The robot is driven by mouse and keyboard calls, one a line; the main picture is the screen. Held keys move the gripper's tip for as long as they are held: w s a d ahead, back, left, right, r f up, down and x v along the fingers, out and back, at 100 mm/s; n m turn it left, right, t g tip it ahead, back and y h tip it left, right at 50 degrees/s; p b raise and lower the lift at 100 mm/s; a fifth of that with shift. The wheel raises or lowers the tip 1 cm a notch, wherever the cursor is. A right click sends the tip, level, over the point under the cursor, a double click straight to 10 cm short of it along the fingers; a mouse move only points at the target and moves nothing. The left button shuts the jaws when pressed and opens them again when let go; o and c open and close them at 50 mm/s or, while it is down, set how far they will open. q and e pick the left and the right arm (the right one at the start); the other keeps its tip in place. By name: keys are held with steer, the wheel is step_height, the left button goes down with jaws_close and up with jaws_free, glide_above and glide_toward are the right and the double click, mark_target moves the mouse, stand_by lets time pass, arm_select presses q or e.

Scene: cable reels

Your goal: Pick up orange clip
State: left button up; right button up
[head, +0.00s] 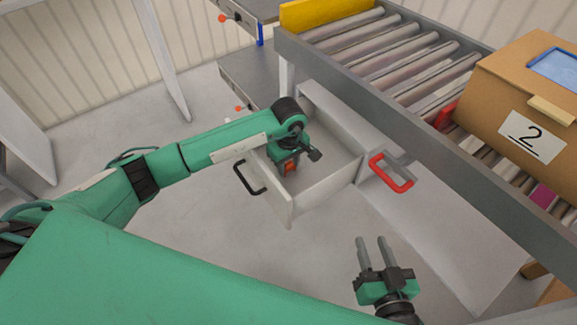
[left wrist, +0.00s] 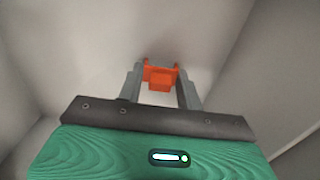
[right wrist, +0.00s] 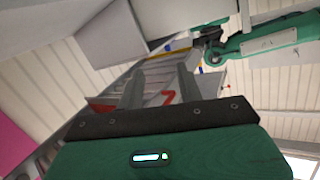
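The orange clip (left wrist: 160,77) lies in the open drawer, and in the left wrist view it sits between the fingertips of my left gripper (left wrist: 160,82). The fingers stand on either side of it, close to its ends; I cannot tell whether they touch it. In the head view the clip (head: 290,167) shows partly behind my left gripper (head: 288,166), inside the drawer (head: 325,180). My right gripper (head: 371,240) is open and empty, in front of the drawer to the right.
The drawer has a black handle (head: 249,178) on its front. A red handle (head: 391,173) is on the cabinet to the right. A roller conveyor (head: 400,60) runs above, bearing a cardboard box (head: 515,90) labelled 2 and a yellow block (head: 325,12). Floor at left is clear.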

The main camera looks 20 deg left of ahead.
mark_target(289, 162)
arm_select(q)
steer(key=shift+c, duration=0.5)
steer(key=shift+r, duration=0.1)
steer(key=shift+c, duration=0.2)
